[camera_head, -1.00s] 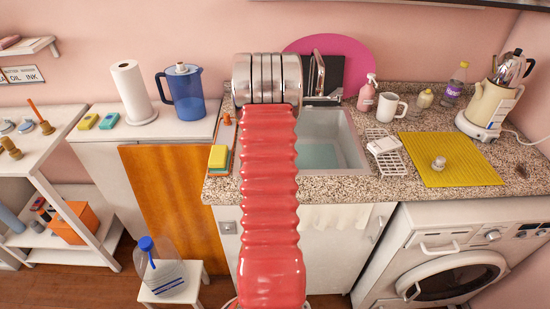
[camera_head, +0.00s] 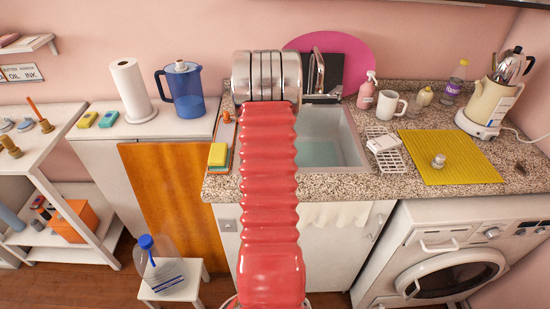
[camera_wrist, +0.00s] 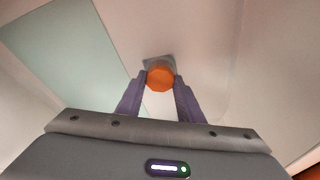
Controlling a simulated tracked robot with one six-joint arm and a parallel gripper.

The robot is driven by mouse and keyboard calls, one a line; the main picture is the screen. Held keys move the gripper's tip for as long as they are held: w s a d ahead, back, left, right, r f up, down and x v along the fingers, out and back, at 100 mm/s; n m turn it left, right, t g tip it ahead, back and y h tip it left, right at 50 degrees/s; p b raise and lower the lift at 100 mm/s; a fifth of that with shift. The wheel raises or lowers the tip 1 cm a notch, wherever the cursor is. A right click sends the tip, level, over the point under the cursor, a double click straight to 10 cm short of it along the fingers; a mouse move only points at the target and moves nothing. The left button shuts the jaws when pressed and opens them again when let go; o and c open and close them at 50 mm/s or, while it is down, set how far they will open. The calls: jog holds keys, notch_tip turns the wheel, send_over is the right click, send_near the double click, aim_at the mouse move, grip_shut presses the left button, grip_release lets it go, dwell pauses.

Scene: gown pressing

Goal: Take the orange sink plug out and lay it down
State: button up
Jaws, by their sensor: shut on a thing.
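The orange sink plug (camera_wrist: 160,77) shows in the wrist view, between the tips of my gripper (camera_wrist: 160,88). The two purple fingers are shut on it, one on each side. A grey patch shows just behind the plug; I cannot tell whether the plug still sits in its hole. The sink (camera_head: 335,150) is a pale basin in the speckled counter, with pale green water in it. In the head view my red arm covers the left part of the sink, and neither the plug nor my gripper can be seen there.
A white rack (camera_head: 391,160), a white mug (camera_head: 388,104) and a pink bottle (camera_head: 367,93) stand nearer the basin. A sponge (camera_head: 218,155) lies at the counter's left end.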

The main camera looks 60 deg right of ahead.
jog(key=c, duration=0.3)
jog(key=shift+r, duration=1.6)
jog(key=shift+r, duration=0.55)
jog(key=shift+w, duration=0.1)
